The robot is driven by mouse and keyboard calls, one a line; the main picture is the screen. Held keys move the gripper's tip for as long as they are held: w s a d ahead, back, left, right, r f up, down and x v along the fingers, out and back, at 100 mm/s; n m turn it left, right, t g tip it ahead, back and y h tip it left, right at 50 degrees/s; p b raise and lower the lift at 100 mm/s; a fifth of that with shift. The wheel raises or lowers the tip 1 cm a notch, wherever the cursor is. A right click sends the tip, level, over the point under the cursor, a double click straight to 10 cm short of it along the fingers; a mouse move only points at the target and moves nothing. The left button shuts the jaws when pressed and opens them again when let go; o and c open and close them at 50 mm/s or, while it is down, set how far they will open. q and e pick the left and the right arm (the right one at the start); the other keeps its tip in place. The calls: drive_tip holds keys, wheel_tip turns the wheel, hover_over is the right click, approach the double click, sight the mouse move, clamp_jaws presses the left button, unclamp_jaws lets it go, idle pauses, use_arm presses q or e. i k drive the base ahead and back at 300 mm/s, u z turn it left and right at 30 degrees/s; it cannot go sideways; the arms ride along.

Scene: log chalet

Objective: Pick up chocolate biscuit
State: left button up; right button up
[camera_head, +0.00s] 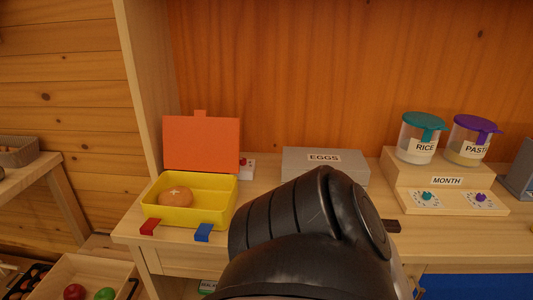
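A small dark brown block (393,226) shows just right of my black arm, at the shelf's front edge. It may be the chocolate biscuit, but most of it is hidden behind the arm. One of my arms rises from the bottom middle and covers the centre of the shelf. Its gripper is hidden, and my other gripper is outside the view.
An open yellow box (188,216) with an orange lid (201,145) holds a round bun (175,197). A grey EGGS box (325,165) stands behind the arm. RICE (418,141) and PASTA jars (467,143) stand on a wooden MONTH stand (440,197).

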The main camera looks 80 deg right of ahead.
sight(391, 225)
drive_tip(key=k, duration=0.9)
drive_tip(key=z, duration=0.4)
